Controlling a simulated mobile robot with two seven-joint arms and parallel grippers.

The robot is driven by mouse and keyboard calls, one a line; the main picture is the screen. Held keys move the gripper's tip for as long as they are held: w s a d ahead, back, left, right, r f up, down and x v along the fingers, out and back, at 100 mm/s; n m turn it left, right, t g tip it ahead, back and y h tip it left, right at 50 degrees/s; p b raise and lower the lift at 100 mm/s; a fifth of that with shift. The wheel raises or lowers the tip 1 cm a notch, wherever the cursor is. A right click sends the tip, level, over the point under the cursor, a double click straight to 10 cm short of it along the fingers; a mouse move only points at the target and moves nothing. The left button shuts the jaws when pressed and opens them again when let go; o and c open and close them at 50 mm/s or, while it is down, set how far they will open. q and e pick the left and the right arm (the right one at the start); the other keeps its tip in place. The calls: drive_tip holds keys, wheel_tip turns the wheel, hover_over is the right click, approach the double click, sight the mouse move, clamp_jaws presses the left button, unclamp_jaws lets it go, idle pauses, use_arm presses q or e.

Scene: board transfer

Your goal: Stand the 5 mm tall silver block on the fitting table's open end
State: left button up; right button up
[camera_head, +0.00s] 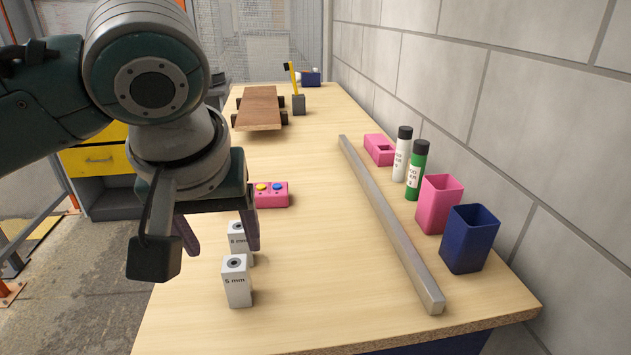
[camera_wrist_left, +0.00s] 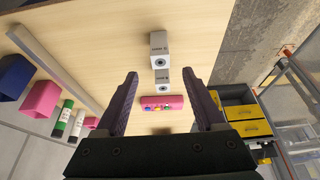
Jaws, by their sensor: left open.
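The silver block marked 5 mm (camera_head: 236,284) stands upright on the wooden table (camera_head: 320,300), with a dark round hole in its top. It also shows in the left wrist view (camera_wrist_left: 159,42). A second silver block (camera_head: 238,232), whose mark looks like 8 mm, stands just behind it and is partly hidden; it also shows in the left wrist view (camera_wrist_left: 162,77). My left gripper (camera_head: 224,250) is open and empty, its fingers apart above and around the second block's line of sight. I cannot tell contact. My right gripper is not in view.
A pink button box (camera_head: 272,194) lies behind the blocks. A long metal bar (camera_head: 390,225) runs along the right. Beyond it stand a pink cup (camera_head: 438,204), a navy cup (camera_head: 469,239) and two bottles. A brown board (camera_head: 258,107) lies far back. The table's near middle is clear.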

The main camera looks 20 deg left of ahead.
use_arm(q)
drive_tip(key=s+d+f+m+h, duration=0.3)
drive_tip(key=s+d+m, duration=0.2)
drive_tip(key=s+d, duration=0.4)
drive_tip(key=s+a+f+m, duration=0.1)
drive_tip(key=s+a+m, duration=0.2)
drive_tip(key=s, duration=0.5)
drive_tip(key=shift+s+a+y, duration=0.3)
drive_tip(key=shift+s+a, duration=0.1)
drive_tip(key=shift+a, duration=0.5)
drive_tip(key=shift+f, duration=0.1)
drive_tip(key=shift+c, duration=0.3)
